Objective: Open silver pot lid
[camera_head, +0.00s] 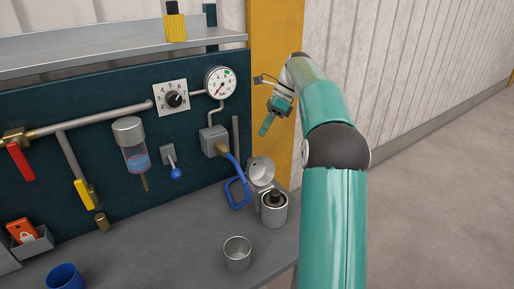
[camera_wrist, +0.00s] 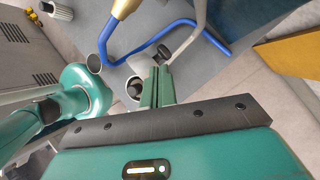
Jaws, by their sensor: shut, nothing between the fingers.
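The silver pot (camera_head: 273,211) stands near the right end of the bench. Its round lid (camera_head: 261,172) is raised and tilted back on the far side, its inner face showing. The pot's dark mouth is uncovered, with a dark piece inside. My gripper (camera_head: 265,125) is above and behind the pot, apart from it, with its green fingers together and empty. In the wrist view, the closed fingers (camera_wrist: 158,86) partly cover the pot (camera_wrist: 132,89); the pale raised part beside it looks like the lid (camera_wrist: 141,64).
A silver cup (camera_head: 237,254) stands in front of the pot. A blue hose (camera_head: 237,188) hangs left of the lid. A blue cup (camera_head: 64,277) is at the front left. A gauge (camera_head: 220,83) and dial are on the panel. The bench middle is clear.

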